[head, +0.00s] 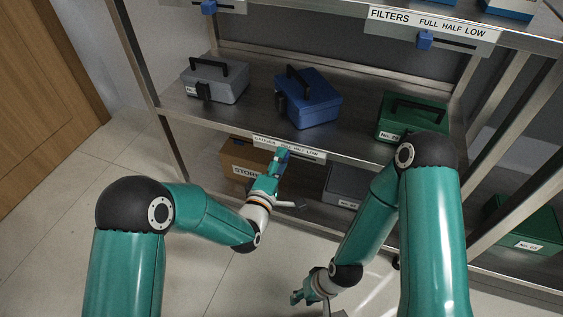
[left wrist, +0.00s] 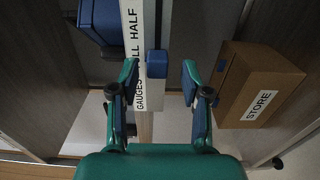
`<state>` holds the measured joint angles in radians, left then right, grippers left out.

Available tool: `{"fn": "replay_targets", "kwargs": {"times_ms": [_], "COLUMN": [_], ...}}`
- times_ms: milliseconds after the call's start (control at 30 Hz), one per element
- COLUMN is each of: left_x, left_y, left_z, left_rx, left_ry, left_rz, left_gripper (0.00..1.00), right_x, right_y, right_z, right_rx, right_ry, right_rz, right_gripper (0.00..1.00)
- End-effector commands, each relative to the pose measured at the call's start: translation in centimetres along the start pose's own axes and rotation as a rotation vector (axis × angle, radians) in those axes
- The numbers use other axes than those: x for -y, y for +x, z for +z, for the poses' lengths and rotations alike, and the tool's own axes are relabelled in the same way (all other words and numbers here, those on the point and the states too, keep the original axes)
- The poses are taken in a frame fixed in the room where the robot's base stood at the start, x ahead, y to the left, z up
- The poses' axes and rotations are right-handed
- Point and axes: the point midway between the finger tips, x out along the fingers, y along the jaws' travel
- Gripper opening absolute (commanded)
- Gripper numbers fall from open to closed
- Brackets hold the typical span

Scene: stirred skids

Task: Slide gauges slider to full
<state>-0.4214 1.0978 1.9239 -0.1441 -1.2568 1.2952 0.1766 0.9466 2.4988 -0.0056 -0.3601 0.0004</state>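The gauges strip (head: 312,156) is a white label with FULL, HALF and LOW on the front edge of the middle shelf. It runs upright in the left wrist view (left wrist: 150,15). My left gripper (left wrist: 158,80) is open, one finger on each side of the slider, with visible gaps to both. In the head view my left gripper (head: 281,158) is at the strip and largely hides the slider. My right gripper (head: 299,297) hangs low near the floor, its finger opening unclear.
Grey (head: 214,82), blue (head: 314,103) and green (head: 412,115) cases stand on the middle shelf. A brown STORE box (head: 232,155) and a grey case (head: 347,187) are below. The filters strip (head: 470,30) is above. Open floor lies left.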

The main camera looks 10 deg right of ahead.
Motion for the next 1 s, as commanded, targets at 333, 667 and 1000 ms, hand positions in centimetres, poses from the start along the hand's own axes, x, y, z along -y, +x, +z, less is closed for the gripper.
{"fn": "replay_targets", "kwargs": {"times_ms": [333,667,1000], "left_x": [-0.1,0.1,0.2], "left_y": [-0.9,-6.6,-11.6], "left_z": [0.1,0.0,0.0], "left_rx": [0.003,0.002,0.0], "left_ry": [0.001,-0.001,-0.001], "left_rz": [0.001,-0.004,-0.001], "left_gripper": [0.47,0.47,0.47], "right_x": [0.0,0.0,0.0], "right_y": [-0.1,-0.1,-0.1], "right_z": [0.0,0.0,0.0], "right_rx": [0.0,0.0,0.0], "right_ry": [0.0,0.0,0.0], "right_rz": [0.0,0.0,0.0], "right_gripper": [0.36,0.36,0.36]}}
